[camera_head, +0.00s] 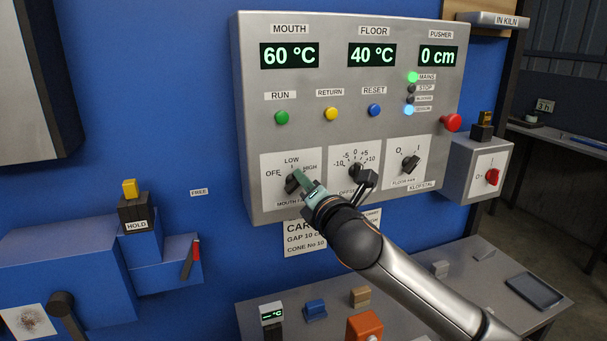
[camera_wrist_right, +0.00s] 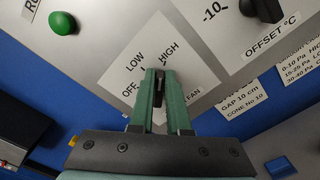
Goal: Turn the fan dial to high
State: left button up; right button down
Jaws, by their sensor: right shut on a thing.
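The fan dial (camera_head: 291,185) is a dark knob on a white plate marked OFF, LOW and HIGH, at the lower left of the grey control panel (camera_head: 350,101). My right gripper (camera_head: 302,182) reaches it from the lower right, with its green fingers shut on the knob. In the right wrist view the dark knob (camera_wrist_right: 159,88) stands between the two fingers (camera_wrist_right: 159,96). Its upper end lies near the LOW and HIGH labels; the exact mark it points to is hard to tell. The fingers hide part of the knob and plate. My left gripper is not in view.
To the right are the offset dial (camera_head: 357,172) and floor fan dial (camera_head: 410,164), close to my right wrist. Run (camera_head: 282,118), return (camera_head: 331,114) and reset (camera_head: 374,110) buttons sit above. A red mushroom button (camera_head: 451,122) juts out at the panel's right edge.

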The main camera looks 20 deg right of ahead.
jog(key=shift+f+m+p, duration=0.2)
jog(key=shift+m+p, duration=0.1)
jog(key=shift+m, duration=0.7)
jog(key=c, duration=0.9)
grip_release()
jog(key=shift+s, duration=0.1)
jog(key=s, duration=0.4)
jog(key=s+b, duration=0.1)
jog(key=s, duration=0.7)
jog(key=shift+s+d+b, duration=0.15)
jog(key=shift+d+b, duration=0.15)
